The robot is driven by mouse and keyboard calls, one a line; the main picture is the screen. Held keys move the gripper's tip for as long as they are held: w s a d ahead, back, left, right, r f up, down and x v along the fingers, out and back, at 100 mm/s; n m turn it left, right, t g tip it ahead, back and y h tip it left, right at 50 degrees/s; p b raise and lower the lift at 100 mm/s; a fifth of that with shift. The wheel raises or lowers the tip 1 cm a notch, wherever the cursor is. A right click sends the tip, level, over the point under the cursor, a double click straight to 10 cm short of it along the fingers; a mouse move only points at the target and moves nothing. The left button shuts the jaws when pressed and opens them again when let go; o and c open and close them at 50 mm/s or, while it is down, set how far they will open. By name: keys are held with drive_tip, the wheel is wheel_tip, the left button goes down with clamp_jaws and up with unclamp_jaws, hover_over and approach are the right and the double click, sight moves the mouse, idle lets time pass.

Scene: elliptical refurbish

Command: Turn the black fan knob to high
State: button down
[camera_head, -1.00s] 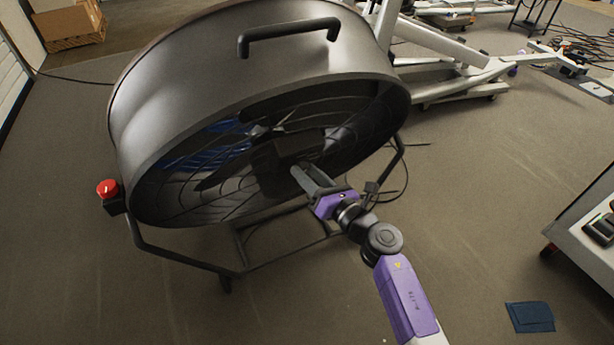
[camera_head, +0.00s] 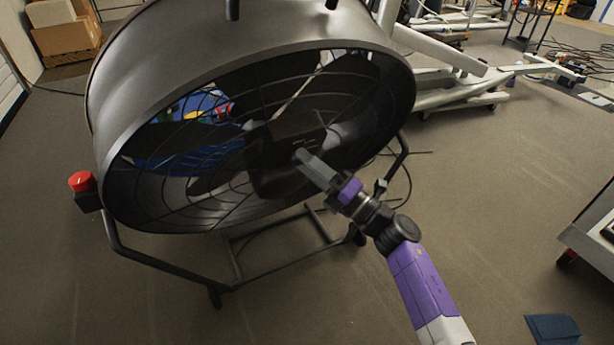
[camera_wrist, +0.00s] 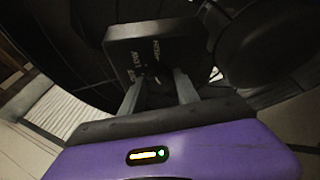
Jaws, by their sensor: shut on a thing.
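The large dark drum fan (camera_head: 245,62) fills the middle of the head view, with a dark control box (camera_head: 285,150) at its centre. In the wrist view the control box (camera_wrist: 150,42) carries white markings that seem to read OFF, LOW and HIGH. My gripper (camera_head: 302,158) reaches to the face of this box. In the wrist view my gripper (camera_wrist: 158,78) has its two grey fingers on either side of the small black knob (camera_wrist: 155,82), shut on it. The knob is dark and partly hidden, so its pointing direction cannot be told.
The fan's tubular stand (camera_head: 165,265) rests on the floor. White frames (camera_head: 470,90) stand behind right, cardboard boxes (camera_head: 65,38) at the back left. Floor at the lower right is mostly clear.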

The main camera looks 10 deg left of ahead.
drive_tip(key=m+b, duration=0.1)
drive_tip(key=b, duration=0.1)
drive_tip(key=m+y+b, duration=0.1)
drive_tip(key=m+b, duration=0.1)
drive_tip(key=shift+f+y, duration=0.3)
drive_tip(key=shift+r, duration=0.1)
drive_tip(key=c, duration=0.9)
unclamp_jaws()
drive_tip(key=p+v, duration=0.2)
drive_tip(key=v, duration=0.5)
drive_tip(key=shift+d+f, duration=0.2)
drive_tip(key=shift+f, duration=0.05)
